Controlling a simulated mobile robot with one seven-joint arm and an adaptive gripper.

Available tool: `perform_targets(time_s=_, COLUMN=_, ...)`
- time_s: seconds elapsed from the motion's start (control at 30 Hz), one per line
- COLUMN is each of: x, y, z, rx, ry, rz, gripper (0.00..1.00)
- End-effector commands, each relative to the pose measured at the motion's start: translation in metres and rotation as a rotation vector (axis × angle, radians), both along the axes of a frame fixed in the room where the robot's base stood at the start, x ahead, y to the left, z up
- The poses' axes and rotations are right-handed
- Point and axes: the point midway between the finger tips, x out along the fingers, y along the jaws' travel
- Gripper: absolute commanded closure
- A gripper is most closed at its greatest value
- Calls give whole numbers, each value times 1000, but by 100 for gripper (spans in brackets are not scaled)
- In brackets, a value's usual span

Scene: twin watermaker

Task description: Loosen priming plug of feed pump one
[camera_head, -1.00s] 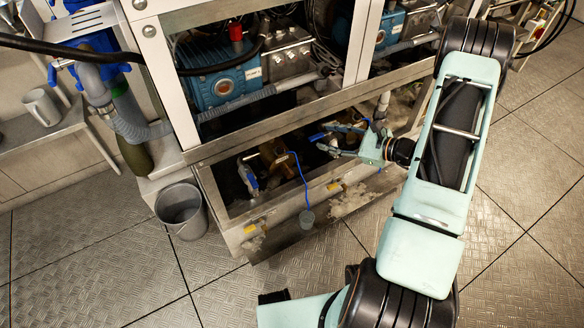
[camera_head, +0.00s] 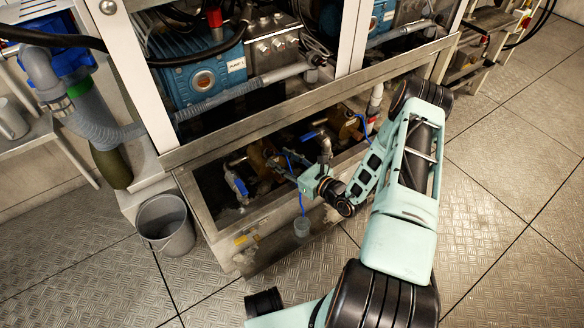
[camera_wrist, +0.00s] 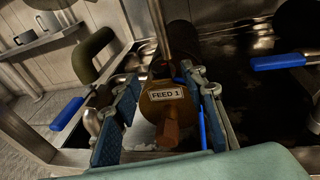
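The brass feed pump labelled "FEED 1" (camera_wrist: 166,95) is in the middle of the wrist view, with a squared, copper-brown plug (camera_wrist: 172,130) sticking out of its front below the label. In the head view, the brass pump (camera_head: 261,157) sits in the lower tray, partly hidden. My gripper (camera_wrist: 160,82) is open, one finger on each side of the pump front and plug. I see no clear contact of the fingers with the plug. In the head view, my gripper (camera_head: 286,172) reaches left into the tray at this pump.
Another brass pump (camera_head: 344,121) stands to the right in the tray. Blue-handled valves (camera_head: 240,186) flank the pump. A small cup (camera_head: 302,227) hangs by a blue cord at the tray front. A grey bucket (camera_head: 167,226) stands on the floor at left. A frame rail (camera_head: 300,108) crosses above.

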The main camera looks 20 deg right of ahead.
Motion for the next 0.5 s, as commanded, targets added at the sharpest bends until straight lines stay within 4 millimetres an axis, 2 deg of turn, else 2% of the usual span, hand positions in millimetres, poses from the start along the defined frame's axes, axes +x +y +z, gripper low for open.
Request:
perform_targets(time_s=0.2, x=26, y=14, z=-5, rx=-2, ry=-2, rz=1, gripper=60)
perform_targets(time_s=0.5, x=33, y=18, z=-5, rx=-1, ry=0, rz=0, gripper=60)
